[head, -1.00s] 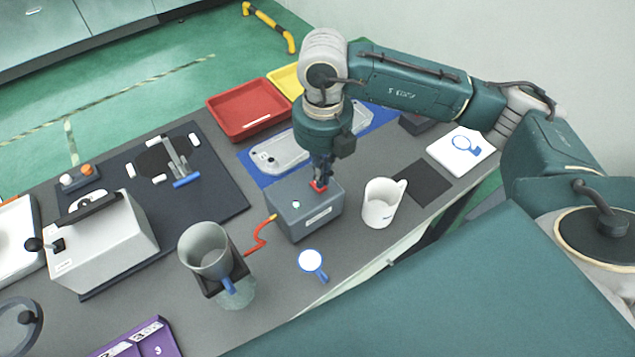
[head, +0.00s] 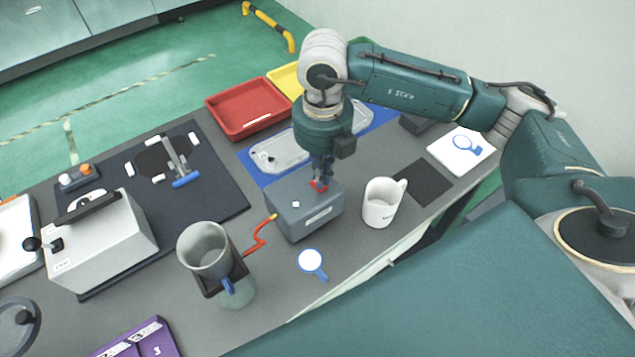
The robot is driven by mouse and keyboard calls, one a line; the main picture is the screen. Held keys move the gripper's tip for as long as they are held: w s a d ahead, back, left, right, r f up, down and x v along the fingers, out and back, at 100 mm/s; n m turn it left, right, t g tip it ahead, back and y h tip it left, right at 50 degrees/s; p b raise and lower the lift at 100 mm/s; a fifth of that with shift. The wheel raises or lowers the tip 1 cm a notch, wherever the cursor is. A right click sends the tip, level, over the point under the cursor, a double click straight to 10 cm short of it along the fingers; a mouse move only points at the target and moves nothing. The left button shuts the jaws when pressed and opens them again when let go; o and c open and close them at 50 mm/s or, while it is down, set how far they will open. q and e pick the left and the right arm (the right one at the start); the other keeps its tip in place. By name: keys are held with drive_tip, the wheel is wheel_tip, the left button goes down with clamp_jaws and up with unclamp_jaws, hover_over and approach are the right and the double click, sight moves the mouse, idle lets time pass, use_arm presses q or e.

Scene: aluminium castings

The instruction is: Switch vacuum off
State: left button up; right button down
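A grey box (head: 290,222) with a white label on its front stands on the table in the middle of the head view. It appears to be the vacuum unit. A red switch (head: 318,187) sits on its top, partly hidden by my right gripper. A small white spot (head: 296,204) is also on the top. My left gripper is not in view.
A white mug (head: 381,207) stands close to the right of the box. A grey cup (head: 205,245) is at the front left. A blue mat (head: 247,160) with castings and a red tray (head: 220,117) lie behind. A round blue-handled mirror-like disc (head: 310,261) lies in front.

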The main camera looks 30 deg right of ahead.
drive_tip(key=shift+f+b, duration=0.85)
drive_tip(key=shift+f, duration=0.15)
drive_tip(key=shift+r, duration=0.15)
drive_tip(key=shift+r+p, duration=0.5)
drive_tip(key=shift+r, duration=0.05)
drive_tip(key=shift+r+p, duration=1.55)
drive_tip(key=shift+r, duration=1.3)
